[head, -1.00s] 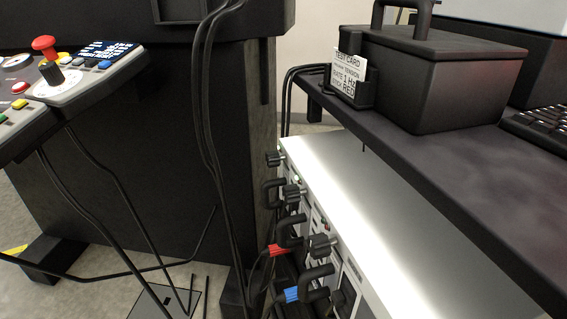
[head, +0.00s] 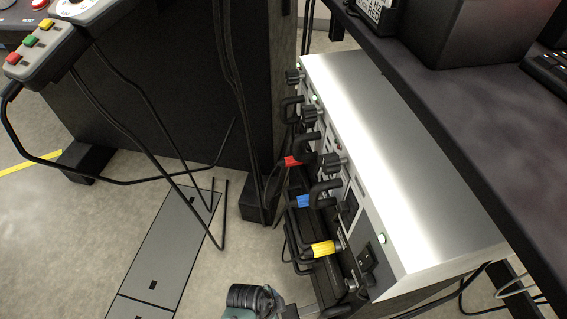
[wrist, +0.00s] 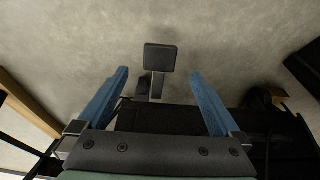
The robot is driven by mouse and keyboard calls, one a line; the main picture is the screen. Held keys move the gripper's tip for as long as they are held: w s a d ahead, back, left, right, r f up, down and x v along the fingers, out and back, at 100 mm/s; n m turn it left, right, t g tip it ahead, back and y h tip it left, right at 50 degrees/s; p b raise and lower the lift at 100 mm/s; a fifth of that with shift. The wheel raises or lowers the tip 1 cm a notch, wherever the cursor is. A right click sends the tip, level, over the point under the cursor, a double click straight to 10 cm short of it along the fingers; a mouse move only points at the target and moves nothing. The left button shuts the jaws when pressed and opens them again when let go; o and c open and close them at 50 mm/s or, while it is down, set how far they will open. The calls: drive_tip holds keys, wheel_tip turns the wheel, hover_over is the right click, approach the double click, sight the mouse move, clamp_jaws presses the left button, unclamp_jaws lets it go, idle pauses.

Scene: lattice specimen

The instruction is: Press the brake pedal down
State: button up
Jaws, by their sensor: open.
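The likely brake pedal (wrist: 161,57) is a dark, square pad on a short metal arm. It shows in the wrist view, upper middle, over the grey floor. My gripper (wrist: 159,74) has two blue fingers spread wide, with nothing between their pads. In the picture the pad lies between and slightly beyond the fingertips, and I see no contact. The height between them is hard to tell. In the head view part of my arm shows at the bottom edge; the pedal is not visible there.
A silver-topped cabinet (head: 400,150) with black handles and red, blue and yellow bands stands right of centre in the head view. A dark shelf (head: 470,150) overhangs it. Cables (head: 130,130) hang at left. Grey floor (head: 60,230) is open at lower left, with a plate (head: 165,250) set in it.

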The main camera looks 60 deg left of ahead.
drive_tip(key=p+v, duration=0.2)
drive_tip(key=v, duration=0.2)
drive_tip(key=shift+s+r, duration=0.1)
